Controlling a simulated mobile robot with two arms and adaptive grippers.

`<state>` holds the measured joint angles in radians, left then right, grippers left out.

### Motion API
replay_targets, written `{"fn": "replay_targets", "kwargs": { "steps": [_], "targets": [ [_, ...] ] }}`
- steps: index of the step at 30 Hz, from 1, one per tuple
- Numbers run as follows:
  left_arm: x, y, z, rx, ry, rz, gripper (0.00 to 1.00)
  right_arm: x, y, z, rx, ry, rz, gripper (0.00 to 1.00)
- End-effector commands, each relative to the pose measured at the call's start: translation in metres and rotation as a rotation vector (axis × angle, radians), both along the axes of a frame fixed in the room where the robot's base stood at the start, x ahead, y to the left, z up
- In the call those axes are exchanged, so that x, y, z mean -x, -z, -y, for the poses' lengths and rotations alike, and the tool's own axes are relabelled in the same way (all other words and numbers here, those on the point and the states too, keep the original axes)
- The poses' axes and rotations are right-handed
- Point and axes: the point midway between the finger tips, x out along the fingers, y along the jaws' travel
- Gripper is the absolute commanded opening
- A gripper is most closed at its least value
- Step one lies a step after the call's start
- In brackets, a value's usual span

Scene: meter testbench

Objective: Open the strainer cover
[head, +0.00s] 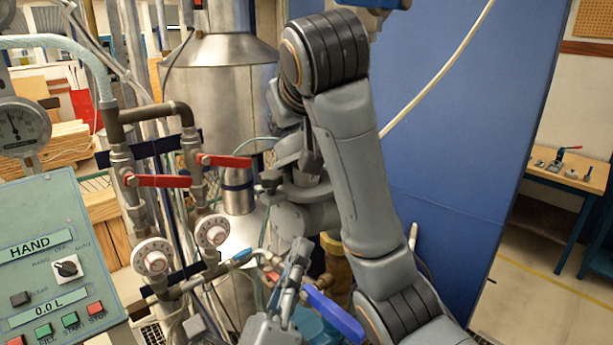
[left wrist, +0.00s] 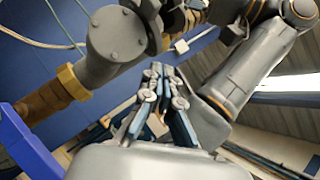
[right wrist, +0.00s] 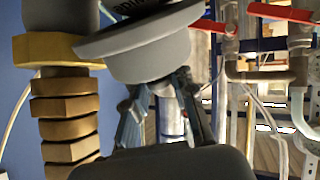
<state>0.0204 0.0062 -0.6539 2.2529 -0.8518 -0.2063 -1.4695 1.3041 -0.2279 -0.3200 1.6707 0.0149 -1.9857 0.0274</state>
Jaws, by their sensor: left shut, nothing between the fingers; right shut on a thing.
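A grey round part with dark lettering on its disc (right wrist: 145,35), which looks like the strainer cover, is tilted in the right wrist view. My right gripper (right wrist: 158,88) is shut on it from below. Whether it is apart from the grey body beside it cannot be told. In the head view my right arm hides most of this spot. The left wrist view shows a grey cylinder with a bolted round end (left wrist: 118,37) and a brass fitting. My left gripper (head: 297,252) is shut and empty, below the pipework; its closed fingers also show in the left wrist view (left wrist: 158,76).
Red valve handles (head: 157,181) and pale round dials (head: 152,260) stand to the left. A green control panel (head: 45,250) is at lower left. Stacked brass nuts (right wrist: 65,110) stand beside the grey part. A blue panel (head: 460,120) rises behind my right arm.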

Motion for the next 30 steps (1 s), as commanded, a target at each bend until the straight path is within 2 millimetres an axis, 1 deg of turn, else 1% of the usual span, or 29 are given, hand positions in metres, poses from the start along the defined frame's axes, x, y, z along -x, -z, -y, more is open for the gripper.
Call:
{"fn": "replay_targets", "kwargs": {
  "steps": [1,3,8,14,24,30],
  "targets": [
    [0.001,-0.010,-0.005,-0.020,-0.042,0.035,0.00,0.000,0.004,0.000,0.003,0.000,-0.012,0.00],
    [0.002,-0.020,-0.010,-0.041,-0.088,0.068,0.00,0.000,0.004,0.000,0.003,0.000,-0.012,0.00],
    [-0.001,-0.032,-0.014,-0.061,-0.133,0.099,0.00,0.000,0.004,0.000,0.003,-0.001,-0.011,0.00],
    [-0.018,-0.046,-0.006,-0.062,-0.132,0.102,0.00,0.000,0.004,0.000,0.003,-0.001,-0.011,0.00],
    [-0.060,-0.077,0.013,-0.061,-0.131,0.099,0.00,0.000,0.004,0.000,0.003,0.000,-0.010,0.00],
    [-0.071,-0.085,0.018,-0.062,-0.130,0.096,0.00,0.000,0.003,0.000,0.003,0.000,-0.009,0.00]
  ]
}}
